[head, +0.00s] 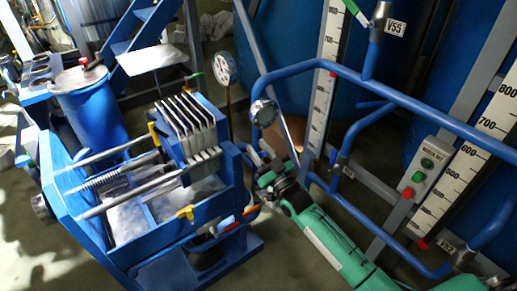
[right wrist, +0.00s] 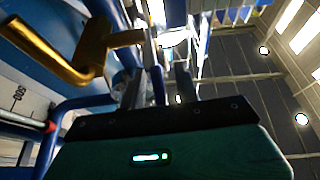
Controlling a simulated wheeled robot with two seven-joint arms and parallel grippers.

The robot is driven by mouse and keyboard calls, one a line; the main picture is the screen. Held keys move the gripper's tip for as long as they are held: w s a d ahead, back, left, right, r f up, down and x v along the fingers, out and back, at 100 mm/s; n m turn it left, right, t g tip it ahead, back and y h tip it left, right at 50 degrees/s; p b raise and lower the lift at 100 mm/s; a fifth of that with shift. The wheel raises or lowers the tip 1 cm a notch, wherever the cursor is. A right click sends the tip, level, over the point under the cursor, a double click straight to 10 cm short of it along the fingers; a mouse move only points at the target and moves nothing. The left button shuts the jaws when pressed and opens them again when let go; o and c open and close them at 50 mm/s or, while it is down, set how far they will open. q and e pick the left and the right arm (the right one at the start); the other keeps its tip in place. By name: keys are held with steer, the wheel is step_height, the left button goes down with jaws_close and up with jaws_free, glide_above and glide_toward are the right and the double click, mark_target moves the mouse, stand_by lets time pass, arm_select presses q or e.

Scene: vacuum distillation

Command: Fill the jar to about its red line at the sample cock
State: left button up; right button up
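My right gripper (head: 264,163) is at the end of my green arm, between the blue filter press and the blue pipe frame. In the right wrist view its two dark fingers (right wrist: 160,88) stand apart, and I see no jar clearly between them. A yellow lever-like fitting (right wrist: 85,48) is close to the camera at the upper left; I cannot tell if it is the sample cock. I cannot make out the jar or its red line in either view. My left gripper is not in view.
The blue filter press (head: 80,200) with yellow handles (head: 186,212) stands at left. The blue pipe frame (head: 400,97), level scales (head: 322,110) and a grey button box (head: 425,165) are at right.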

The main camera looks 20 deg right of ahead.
steer(key=shift+w+a+r, duration=0.1)
steer(key=shift+w, duration=0.15)
jaws_close()
steer(key=shift+r, duration=0.1)
